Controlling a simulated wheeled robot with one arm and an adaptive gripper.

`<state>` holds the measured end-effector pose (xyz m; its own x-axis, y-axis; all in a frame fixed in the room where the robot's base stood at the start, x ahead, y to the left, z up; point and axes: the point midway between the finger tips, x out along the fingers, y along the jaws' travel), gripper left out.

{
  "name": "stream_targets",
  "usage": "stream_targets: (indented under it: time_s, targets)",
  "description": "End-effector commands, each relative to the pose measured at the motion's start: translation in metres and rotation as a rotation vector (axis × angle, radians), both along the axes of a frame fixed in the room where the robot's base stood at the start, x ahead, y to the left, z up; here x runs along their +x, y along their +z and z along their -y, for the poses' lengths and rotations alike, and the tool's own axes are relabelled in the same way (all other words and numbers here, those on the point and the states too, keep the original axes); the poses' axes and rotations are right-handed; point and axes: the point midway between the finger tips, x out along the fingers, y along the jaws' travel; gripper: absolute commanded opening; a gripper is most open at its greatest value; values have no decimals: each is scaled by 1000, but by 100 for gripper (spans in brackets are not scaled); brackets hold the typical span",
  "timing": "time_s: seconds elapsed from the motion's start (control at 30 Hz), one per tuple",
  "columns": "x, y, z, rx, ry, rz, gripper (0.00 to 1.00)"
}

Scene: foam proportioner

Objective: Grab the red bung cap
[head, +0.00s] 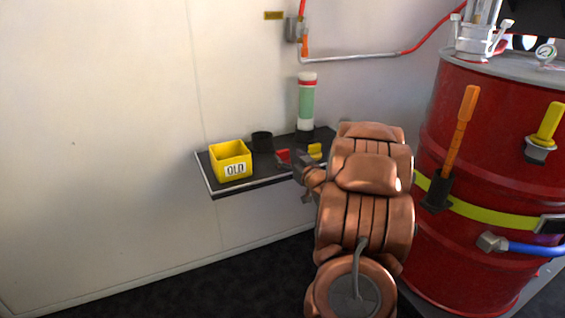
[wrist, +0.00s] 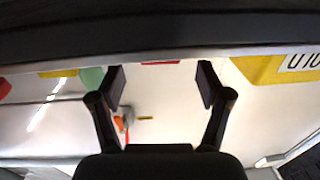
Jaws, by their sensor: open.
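The red bung cap (head: 283,155) sits on the dark wall shelf, partly hidden behind my gripper in the head view. In the wrist view only a thin strip of red (wrist: 160,62), likely the cap, shows at the shelf edge, between my fingertips in the picture. My gripper (head: 296,161) is at the shelf's front edge beside the cap. In the wrist view my gripper (wrist: 161,82) has its two fingers spread wide with nothing between them. I cannot tell how far the cap is from the fingertips.
The wall is bare at left.

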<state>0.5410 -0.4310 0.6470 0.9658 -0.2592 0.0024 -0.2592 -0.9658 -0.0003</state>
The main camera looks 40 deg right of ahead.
Motion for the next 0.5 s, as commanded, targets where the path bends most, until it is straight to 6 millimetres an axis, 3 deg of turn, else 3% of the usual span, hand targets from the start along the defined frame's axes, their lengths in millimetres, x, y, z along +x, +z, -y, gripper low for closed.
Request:
stream_targets:
  time_s: [0.3,0.5]
  targets:
    - [37,-3,9,0,1,-3,77]
    - [47,-1,12,1,0,-2,77]
